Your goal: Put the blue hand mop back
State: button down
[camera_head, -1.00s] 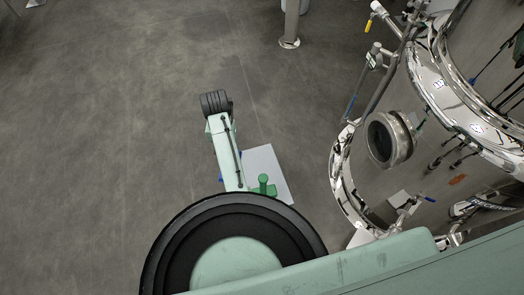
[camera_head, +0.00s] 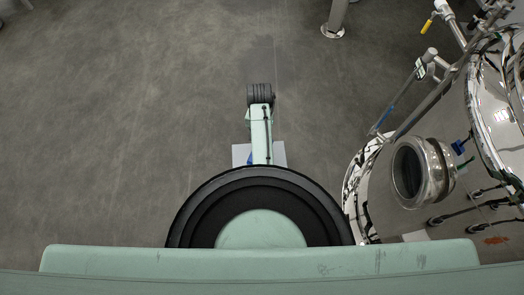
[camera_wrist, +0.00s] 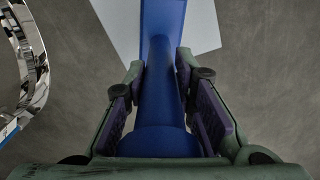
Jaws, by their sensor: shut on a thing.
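The blue hand mop (camera_wrist: 160,95) fills the middle of the wrist view, with a narrow handle part and a wider round part nearest me. My gripper (camera_wrist: 160,78) has a finger on each side of it and is shut on it. Its far end runs out of the top of the wrist view. In the head view only a small blue bit (camera_head: 249,159) shows beside my arm; my arm hides the rest and my gripper.
A flat white panel (camera_head: 240,152) lies below my arm, also in the wrist view (camera_wrist: 118,22). A shiny steel tank (camera_head: 380,206) with a round port (camera_head: 408,172) stands at right. A metal post (camera_head: 334,18) stands at the back. Grey floor (camera_head: 110,120) at left is clear.

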jog(key=shift+f, duration=3.55)
jog(key=shift+f, duration=0.15)
jog(key=c, duration=1.3)
grip_release()
jog(key=shift+c, duration=0.2)
notch_tip(320, 180, up, 12)
jog(key=shift+r, duration=0.15)
